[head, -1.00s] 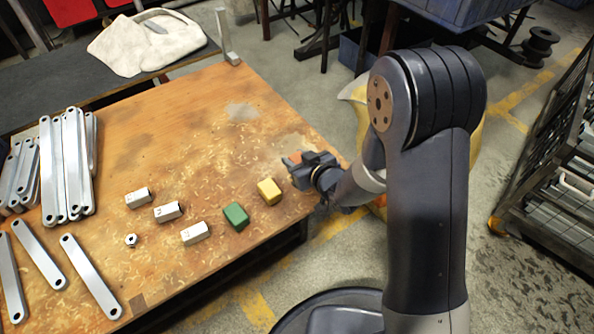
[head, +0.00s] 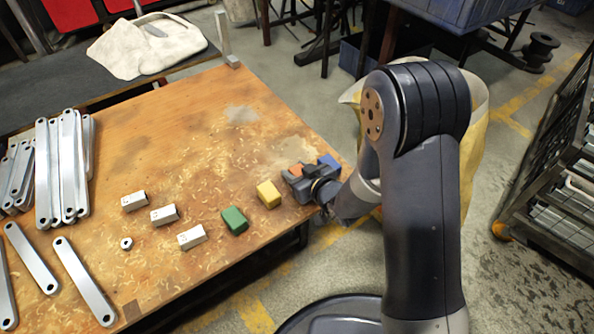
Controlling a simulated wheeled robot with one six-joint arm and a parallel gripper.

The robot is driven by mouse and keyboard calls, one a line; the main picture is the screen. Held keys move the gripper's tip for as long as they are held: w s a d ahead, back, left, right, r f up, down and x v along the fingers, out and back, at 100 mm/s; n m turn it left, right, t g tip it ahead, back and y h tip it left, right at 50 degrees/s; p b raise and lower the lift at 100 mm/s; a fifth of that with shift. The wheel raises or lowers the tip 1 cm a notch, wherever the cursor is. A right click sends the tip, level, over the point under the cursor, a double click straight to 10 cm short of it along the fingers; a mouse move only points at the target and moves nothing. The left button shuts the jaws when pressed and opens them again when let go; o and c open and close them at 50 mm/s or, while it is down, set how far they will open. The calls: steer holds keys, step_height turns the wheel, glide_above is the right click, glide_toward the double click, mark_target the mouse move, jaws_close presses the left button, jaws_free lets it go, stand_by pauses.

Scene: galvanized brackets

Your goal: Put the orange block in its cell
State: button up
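The orange block (head: 295,169) lies near the table's right edge, mostly covered by my gripper; only a small orange patch shows. My gripper (head: 297,184) is low over the tabletop at that block, with dark fingers around or beside it. I cannot tell whether the fingers touch it or how far apart they are. A yellow block (head: 268,194) is just left of my gripper, and a green block (head: 235,220) is farther left and nearer. A blue block (head: 329,162) shows just behind my gripper. I cannot make out a marked cell.
White marked blocks (head: 164,215) stand in a slanting row left of the green block, with a hex nut (head: 126,243) nearby. Galvanized brackets (head: 62,165) fill the table's left side. The wooden tabletop (head: 190,110) is clear at the back. A small metal post (head: 226,38) stands at the far corner.

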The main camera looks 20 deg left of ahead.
steer(key=o, duration=0.4)
steer(key=shift+p, duration=0.3)
